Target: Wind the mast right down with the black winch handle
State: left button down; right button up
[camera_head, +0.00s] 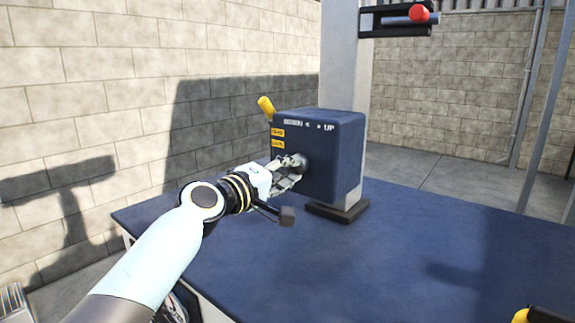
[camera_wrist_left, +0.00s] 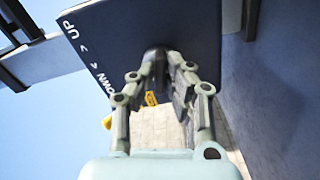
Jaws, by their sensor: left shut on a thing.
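My left gripper (camera_head: 290,165) is at the box's front face, shut on the black winch handle. In the left wrist view the dark handle (camera_wrist_left: 154,58) shows between the fingertips, against the box face (camera_wrist_left: 130,35). The fingers hide much of the handle. My right gripper is not in view.
A yellow lever (camera_head: 266,107) sticks up at the box's upper left edge. A black bracket with a red knob (camera_head: 419,13) is beside the mast at the top. The blue table top (camera_head: 400,260) is clear to the right. A yellow and black thing is cut off at bottom right.

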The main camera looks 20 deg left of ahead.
pick_arm(q)
jog(key=shift+n+p, duration=0.55)
jog(key=shift+n, duration=1.05)
jog(key=c, duration=1.4)
grip_release()
jog(key=shift+o, duration=0.2)
jog(key=shift+s, duration=0.15)
jog(key=v, duration=1.1)
jog(key=shift+s+a, duration=0.15)
jog(key=shift+s, duration=0.2)
